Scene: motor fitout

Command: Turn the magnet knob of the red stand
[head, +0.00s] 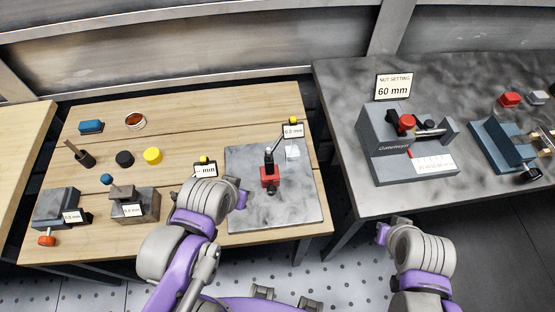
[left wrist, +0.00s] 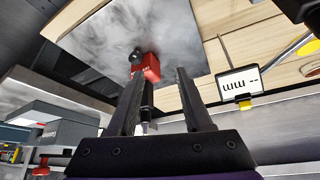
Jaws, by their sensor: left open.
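The red stand (head: 270,178) sits on a grey metal plate (head: 245,212) on the wooden table. A dark knob (head: 272,190) is on its front face, and a dark post with a thin arm rises from it. My left gripper (head: 244,198) is just left of the stand, apart from it. In the left wrist view, the open fingers (left wrist: 158,100) are empty, and the red stand (left wrist: 149,66) with its round black knob (left wrist: 136,55) shows beyond and between them. My right gripper (head: 383,233) is low on the right, away from the stand; its jaw opening is unclear.
A small white block (head: 292,152) and a "0.2 mm" sign (head: 293,131) are behind the stand. A "-- mm" sign (head: 205,170) stands left of the plate. Grey blocks (head: 135,205) and several pucks lie further left. A "60 mm" fixture (head: 400,150) is on the right table.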

